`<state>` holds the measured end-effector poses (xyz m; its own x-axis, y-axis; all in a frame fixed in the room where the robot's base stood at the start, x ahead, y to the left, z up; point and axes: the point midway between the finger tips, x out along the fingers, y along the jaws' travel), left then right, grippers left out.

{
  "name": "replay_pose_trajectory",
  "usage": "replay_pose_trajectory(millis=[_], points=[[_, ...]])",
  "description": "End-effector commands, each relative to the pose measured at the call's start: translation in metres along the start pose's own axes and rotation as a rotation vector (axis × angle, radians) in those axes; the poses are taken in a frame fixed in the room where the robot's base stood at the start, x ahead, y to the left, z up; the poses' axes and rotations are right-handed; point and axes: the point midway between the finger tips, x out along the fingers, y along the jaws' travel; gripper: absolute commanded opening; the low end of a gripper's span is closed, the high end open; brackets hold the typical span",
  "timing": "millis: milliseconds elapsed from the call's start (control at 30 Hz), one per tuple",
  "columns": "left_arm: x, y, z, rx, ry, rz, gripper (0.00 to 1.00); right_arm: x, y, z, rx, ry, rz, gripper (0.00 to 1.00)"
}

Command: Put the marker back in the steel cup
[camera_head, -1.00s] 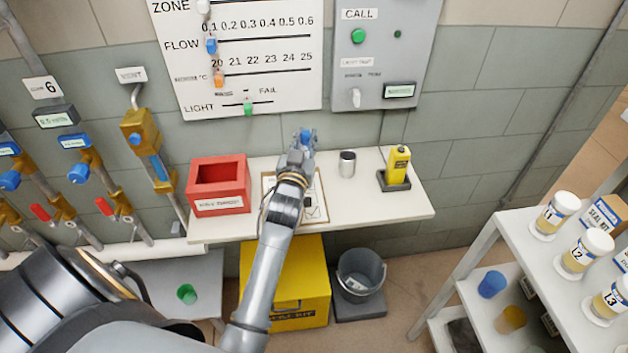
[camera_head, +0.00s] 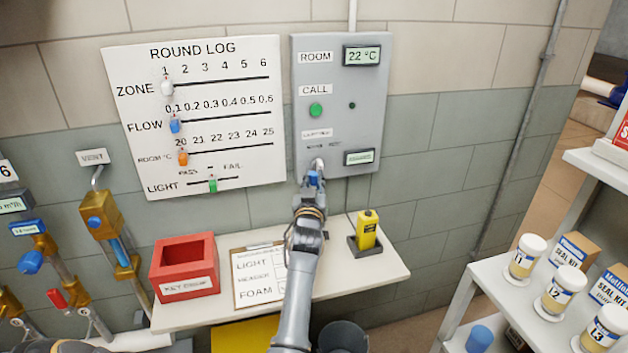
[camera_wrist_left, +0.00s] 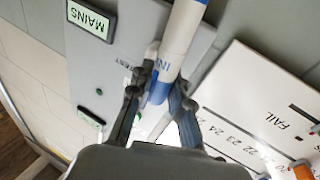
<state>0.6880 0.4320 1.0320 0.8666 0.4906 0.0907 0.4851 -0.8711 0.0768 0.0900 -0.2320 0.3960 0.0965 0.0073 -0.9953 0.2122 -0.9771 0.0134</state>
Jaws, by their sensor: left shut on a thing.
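My left gripper (camera_head: 311,188) is raised in front of the lower part of the grey call panel (camera_head: 338,110). It is shut on the marker, whose blue part (camera_head: 313,178) shows at the fingertips. In the left wrist view the marker (camera_wrist_left: 182,42) is white with blue parts and runs up out of the picture from between the fingers (camera_wrist_left: 160,92). The steel cup is not visible now; my left arm covers the part of the shelf between the clipboard and the yellow device. My right gripper is not in view.
The wall shelf (camera_head: 345,285) bears a red box (camera_head: 185,270), a clipboard (camera_head: 258,275) and a yellow device (camera_head: 366,230) in a dark holder. The round log board (camera_head: 200,110) hangs left of the panel. A rack with jars (camera_head: 527,256) stands at right.

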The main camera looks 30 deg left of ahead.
Motion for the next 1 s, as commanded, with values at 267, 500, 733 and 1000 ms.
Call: replay_pose_trajectory(millis=[267,500,733,1000], points=[[-0.003,-0.002,0.027,0.001,0.0,0.0,0.01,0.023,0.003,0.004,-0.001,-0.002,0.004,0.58],[-0.004,-0.003,0.046,0.0,0.0,0.001,0.01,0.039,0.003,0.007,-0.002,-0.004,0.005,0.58],[-0.006,-0.005,0.064,0.0,-0.001,0.0,0.01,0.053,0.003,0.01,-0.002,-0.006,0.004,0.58],[-0.008,-0.006,0.081,0.001,0.001,0.0,0.01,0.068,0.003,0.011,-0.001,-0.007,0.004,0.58]])
